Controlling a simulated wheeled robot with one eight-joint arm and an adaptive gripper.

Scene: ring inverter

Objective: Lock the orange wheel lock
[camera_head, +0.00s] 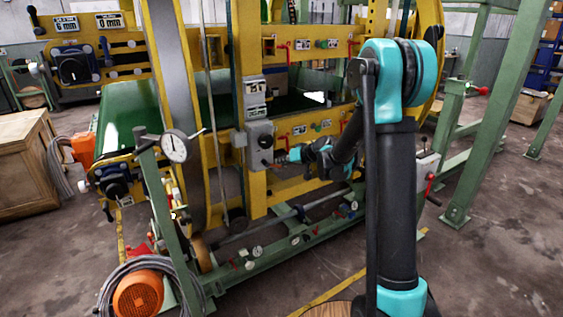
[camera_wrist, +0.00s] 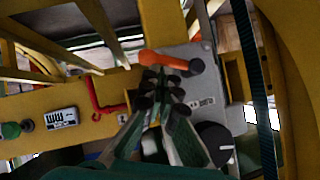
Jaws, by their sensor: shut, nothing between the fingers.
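The orange lever (camera_wrist: 165,61) shows in the wrist view on a grey control plate (camera_wrist: 208,88). It points left from a dark round pivot. In the head view the grey control box (camera_head: 260,134) is on the yellow upright, and its lever is too small to make out clearly. My gripper (camera_wrist: 154,82) is shut and empty. Its fingertips are just below the orange lever in the wrist view, overlapping its lower edge; I cannot tell whether they touch. In the head view my gripper (camera_head: 283,159) is at the lower right of the control box.
A black knob (camera_wrist: 213,136) is on the same plate, right of my fingers. A red bent handle (camera_wrist: 97,98) and a green button (camera_wrist: 12,130) are on the yellow beam to the left. A dial gauge (camera_head: 176,146) and the yellow ring frame (camera_head: 430,60) stand nearby.

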